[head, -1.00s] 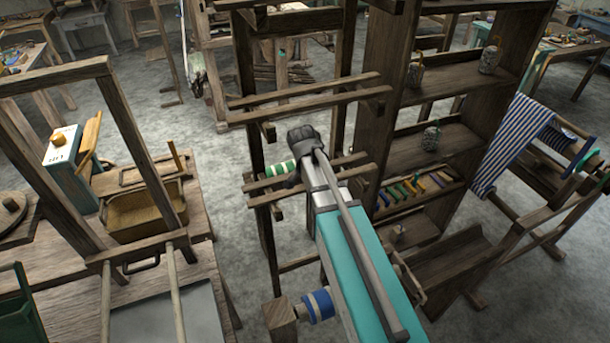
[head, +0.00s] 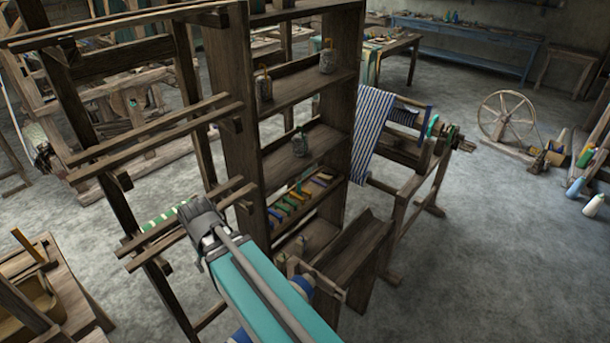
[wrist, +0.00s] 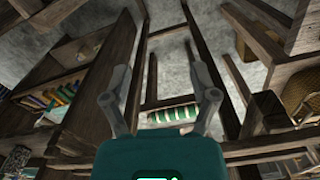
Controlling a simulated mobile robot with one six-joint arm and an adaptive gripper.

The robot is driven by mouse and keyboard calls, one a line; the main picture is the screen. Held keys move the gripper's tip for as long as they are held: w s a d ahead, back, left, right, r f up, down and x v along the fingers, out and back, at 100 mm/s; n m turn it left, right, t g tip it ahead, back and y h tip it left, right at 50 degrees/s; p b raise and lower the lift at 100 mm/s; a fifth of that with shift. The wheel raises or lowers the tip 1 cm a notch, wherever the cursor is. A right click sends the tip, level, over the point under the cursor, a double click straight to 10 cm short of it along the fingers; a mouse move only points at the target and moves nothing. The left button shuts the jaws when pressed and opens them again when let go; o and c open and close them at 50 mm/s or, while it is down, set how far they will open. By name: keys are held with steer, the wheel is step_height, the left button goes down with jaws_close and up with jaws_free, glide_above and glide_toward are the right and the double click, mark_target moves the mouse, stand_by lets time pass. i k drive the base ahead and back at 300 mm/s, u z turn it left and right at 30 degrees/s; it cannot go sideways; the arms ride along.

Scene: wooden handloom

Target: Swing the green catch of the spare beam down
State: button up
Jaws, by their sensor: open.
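A wooden stand (head: 398,208) with a beam and blue-and-white striped cloth (head: 368,130) stands right of centre in the head view. A small green piece (head: 432,126) shows upright at its right end; it may be the catch, but it is too small to tell its exact shape. My gripper (head: 198,213) is well to the left of this stand, in front of a wooden rack. In the wrist view my gripper (wrist: 158,88) has its two fingers spread with nothing held between them. The stand and green piece do not show clearly there.
A green-and-white striped roll (head: 165,214) lies on the rack beside my gripper; it also shows in the wrist view (wrist: 172,114). A tall shelf (head: 240,110) with jars and coloured bobbins stands between my gripper and the stand. Open floor (head: 480,240) lies to the right, before a spinning wheel (head: 507,117).

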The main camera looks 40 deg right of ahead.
mark_target(452, 130)
steer(key=z, duration=0.1)
steer(key=k, duration=0.5)
steer(key=z, duration=5.15)
steer(key=k, duration=0.1)
steer(key=u, duration=2.05)
